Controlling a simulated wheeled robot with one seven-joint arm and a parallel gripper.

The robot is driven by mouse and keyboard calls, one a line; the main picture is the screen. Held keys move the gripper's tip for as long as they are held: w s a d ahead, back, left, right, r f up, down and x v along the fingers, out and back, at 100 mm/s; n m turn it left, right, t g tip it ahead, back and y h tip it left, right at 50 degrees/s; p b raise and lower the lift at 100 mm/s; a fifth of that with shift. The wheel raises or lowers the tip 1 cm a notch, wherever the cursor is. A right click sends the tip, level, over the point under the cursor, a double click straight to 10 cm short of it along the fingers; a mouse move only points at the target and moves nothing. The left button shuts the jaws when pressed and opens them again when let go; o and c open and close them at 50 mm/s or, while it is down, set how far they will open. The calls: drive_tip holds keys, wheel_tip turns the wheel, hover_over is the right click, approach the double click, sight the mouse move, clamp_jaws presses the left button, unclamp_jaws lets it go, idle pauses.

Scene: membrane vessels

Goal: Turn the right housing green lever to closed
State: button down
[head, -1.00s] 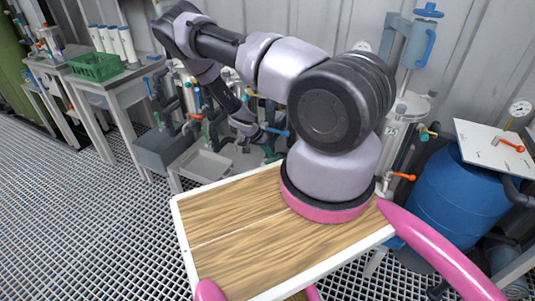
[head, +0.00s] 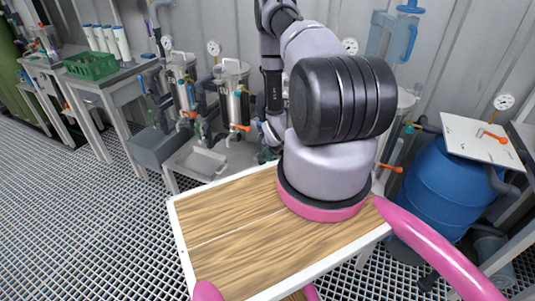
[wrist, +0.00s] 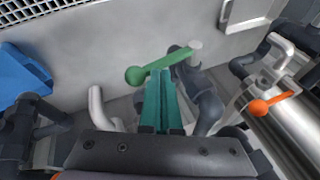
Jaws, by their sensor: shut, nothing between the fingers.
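In the wrist view a green lever (wrist: 160,66) with a round ball end lies slanted, from the ball at lower left to a grey pipe fitting at upper right. My gripper (wrist: 158,74) has its teal fingers together, with nothing between them. The fingertips overlap the lever's lower edge in the picture, near the ball; I cannot tell whether they touch. A steel housing (wrist: 275,120) with an orange lever (wrist: 270,104) is at the right. In the head view my arm hides the area around the gripper, and I cannot make out the green lever there.
Dark pipes (wrist: 205,100) curve close by on the lever's right. A blue object (wrist: 22,75) is at the wrist view's left. In the head view, steel vessels (head: 235,90) stand left of my arm and a blue barrel (head: 445,185) stands right. A grey basin (head: 200,162) lies below.

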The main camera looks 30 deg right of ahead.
drive_tip(key=shift+s+d+f, duration=0.2)
drive_tip(key=shift+s+f, duration=0.1)
drive_tip(key=shift+f, duration=0.25)
drive_tip(key=shift+s+d+f, duration=0.15)
drive_tip(key=shift+s+f, duration=0.1)
drive_tip(key=shift+f, duration=0.25)
drive_tip(key=shift+s+f, duration=0.15)
drive_tip(key=shift+s, duration=0.05)
